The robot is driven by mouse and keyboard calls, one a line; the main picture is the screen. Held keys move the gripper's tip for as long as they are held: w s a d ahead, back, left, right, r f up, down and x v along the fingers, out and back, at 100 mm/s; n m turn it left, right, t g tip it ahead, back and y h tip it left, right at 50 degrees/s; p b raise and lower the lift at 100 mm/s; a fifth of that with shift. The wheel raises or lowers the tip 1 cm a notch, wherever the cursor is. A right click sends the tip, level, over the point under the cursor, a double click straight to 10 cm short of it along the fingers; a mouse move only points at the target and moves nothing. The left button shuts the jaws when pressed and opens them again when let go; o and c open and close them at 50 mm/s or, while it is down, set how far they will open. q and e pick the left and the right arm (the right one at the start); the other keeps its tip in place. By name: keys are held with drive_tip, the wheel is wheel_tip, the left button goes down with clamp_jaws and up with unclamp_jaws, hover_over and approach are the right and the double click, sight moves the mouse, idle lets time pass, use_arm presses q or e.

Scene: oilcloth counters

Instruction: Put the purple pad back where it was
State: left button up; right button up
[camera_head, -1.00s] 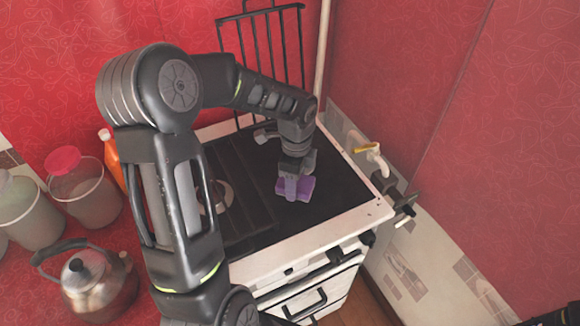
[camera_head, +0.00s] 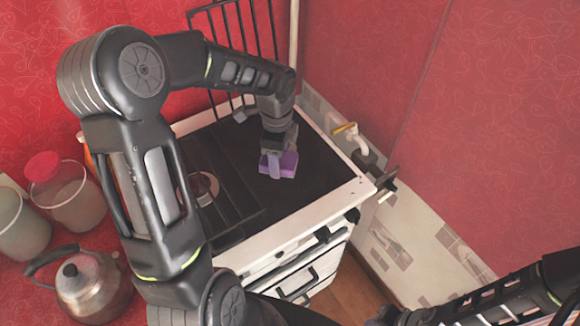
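The purple pad (camera_head: 289,165) is at the right part of the dark stove top. My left gripper (camera_head: 275,160) points down right at it, with one finger in front of the pad. The other finger is mostly hidden, so I cannot tell whether the gripper is shut on the pad. I also cannot tell whether the pad rests on the stove or is slightly lifted. My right arm (camera_head: 500,300) enters at the lower right; its gripper is not clearly visible.
The white stove (camera_head: 300,222) has a raised black grate (camera_head: 240,25) at the back and a yellow-handled pipe (camera_head: 345,129) to its right. A kettle (camera_head: 85,283) and lidded jars (camera_head: 65,195) stand on the red counter at left.

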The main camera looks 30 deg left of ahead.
use_arm(q)
drive_tip(key=shift+w+d+n, duration=0.4)
drive_tip(key=shift+n, duration=0.1)
drive_tip(key=w+d+n+b, duration=0.2)
drive_tip(key=w+d+n, duration=0.1)
drive_tip(key=d+n, duration=0.2)
drive_tip(key=w+d+r+n+b, duration=0.1)
drive_tip(key=w+d+n+b, duration=0.1)
drive_tip(key=d+n, duration=0.3)
drive_tip(key=w+n, duration=0.1)
drive_tip(key=n, duration=0.2)
drive_tip(key=shift+w+d, duration=0.3)
drive_tip(key=shift+d, duration=0.05)
